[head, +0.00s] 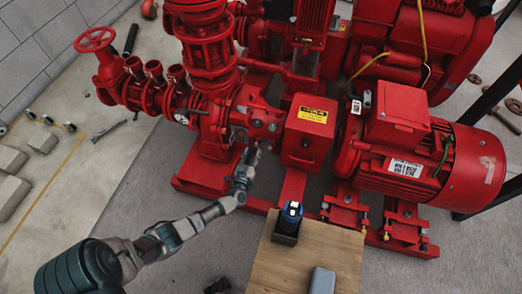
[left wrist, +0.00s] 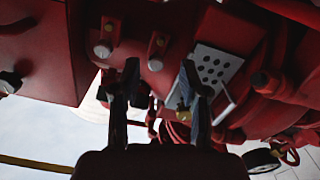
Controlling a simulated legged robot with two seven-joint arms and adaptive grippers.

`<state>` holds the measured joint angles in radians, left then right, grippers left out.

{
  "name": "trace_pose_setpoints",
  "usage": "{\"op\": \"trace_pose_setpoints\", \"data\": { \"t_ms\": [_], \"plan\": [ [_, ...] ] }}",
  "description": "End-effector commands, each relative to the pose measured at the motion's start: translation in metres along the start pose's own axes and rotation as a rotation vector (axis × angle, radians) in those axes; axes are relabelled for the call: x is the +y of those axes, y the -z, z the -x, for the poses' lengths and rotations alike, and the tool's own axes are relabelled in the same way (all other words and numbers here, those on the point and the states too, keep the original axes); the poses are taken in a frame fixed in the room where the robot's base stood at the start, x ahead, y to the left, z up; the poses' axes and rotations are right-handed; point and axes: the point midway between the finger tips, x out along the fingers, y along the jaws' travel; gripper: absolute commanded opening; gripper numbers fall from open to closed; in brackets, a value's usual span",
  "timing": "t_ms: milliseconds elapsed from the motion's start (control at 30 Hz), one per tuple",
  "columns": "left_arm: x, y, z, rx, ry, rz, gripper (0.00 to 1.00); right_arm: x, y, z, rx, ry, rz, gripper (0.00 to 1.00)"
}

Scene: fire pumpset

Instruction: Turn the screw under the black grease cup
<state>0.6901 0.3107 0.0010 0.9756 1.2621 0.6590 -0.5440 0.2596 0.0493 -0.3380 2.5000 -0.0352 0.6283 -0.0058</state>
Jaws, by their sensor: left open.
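The red pump housing (head: 245,118) stands left of the red guard box with a yellow label. My left gripper (head: 252,156) reaches to the front of this housing, close under its side. In the left wrist view the left gripper (left wrist: 160,78) is open, with its two dark fingers apart below the red casting. A small dark part (left wrist: 141,97) shows between the fingers; I cannot tell for sure whether it is the black grease cup. A small brass-coloured fitting (left wrist: 183,113) is partly covered by the right-hand finger. The screw cannot be made out. My right gripper is out of view.
The guard box (head: 305,128) and red motor (head: 430,160) stand to the right. A wooden table (head: 265,265) in front carries a black-and-blue device (head: 288,221) and a grey box (head: 322,280). A red handwheel (head: 95,40) is at the upper left.

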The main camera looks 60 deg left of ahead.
Motion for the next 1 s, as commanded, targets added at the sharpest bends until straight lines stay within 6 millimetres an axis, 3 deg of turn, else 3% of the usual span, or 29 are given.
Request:
{"op": "trace_pose_setpoints", "data": {
  "t_ms": [200, 500, 700, 1000],
  "plan": [
    [0.0, 0.0, -0.02, 0.002, -0.001, -0.002, 0.44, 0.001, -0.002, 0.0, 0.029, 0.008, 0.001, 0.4],
    [0.001, 0.002, -0.024, 0.002, -0.001, 0.002, 0.44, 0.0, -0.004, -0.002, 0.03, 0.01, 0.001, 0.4],
    [0.001, 0.002, -0.024, 0.002, -0.001, 0.002, 0.0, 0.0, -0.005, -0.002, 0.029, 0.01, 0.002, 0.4],
    [0.001, 0.002, -0.024, 0.002, 0.0, 0.014, 0.0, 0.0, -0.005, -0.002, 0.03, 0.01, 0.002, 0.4]
  ]
}}
